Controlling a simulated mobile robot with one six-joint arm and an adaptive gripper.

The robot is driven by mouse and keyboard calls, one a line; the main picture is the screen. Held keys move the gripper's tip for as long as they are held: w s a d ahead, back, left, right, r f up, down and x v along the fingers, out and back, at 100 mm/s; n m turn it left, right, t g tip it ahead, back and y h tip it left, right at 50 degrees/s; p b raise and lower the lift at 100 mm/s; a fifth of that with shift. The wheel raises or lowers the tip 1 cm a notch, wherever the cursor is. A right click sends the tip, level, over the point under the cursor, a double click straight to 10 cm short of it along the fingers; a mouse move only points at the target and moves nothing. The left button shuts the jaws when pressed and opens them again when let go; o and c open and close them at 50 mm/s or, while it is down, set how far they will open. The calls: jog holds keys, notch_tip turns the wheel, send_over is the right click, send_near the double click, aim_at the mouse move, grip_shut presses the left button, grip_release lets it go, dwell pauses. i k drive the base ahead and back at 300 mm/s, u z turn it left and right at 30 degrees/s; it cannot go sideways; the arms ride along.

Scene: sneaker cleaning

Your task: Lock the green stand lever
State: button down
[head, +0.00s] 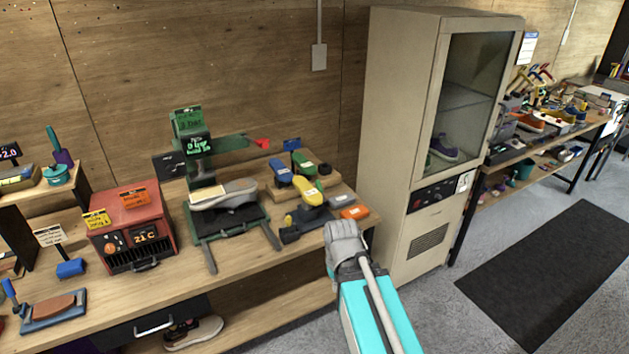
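The green stand (200,165) stands on the workbench against the wooden wall, with green labels at its top. Its lever (230,142) reaches out to the right and ends in a red tip (262,143). A grey and beige sneaker or sole (224,194) lies on the black base in front of the stand's post. My gripper (343,232) is at the end of my teal arm, near the bench's right end, to the right of and in front of the stand. It is apart from the lever. Its fingers are too unclear to tell whether they are open.
A red box with a 21 C display (134,226) stands left of the stand. Several colored brushes (308,190) sit on a stepped rack right of it. A tall beige cabinet (420,150) rises beyond the bench's right end. The bench's front edge (180,295) is partly clear.

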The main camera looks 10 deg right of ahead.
aim_at(317, 183)
jog(key=z, duration=0.4)
jog(key=i, duration=1.1)
jog(key=u, duration=0.4)
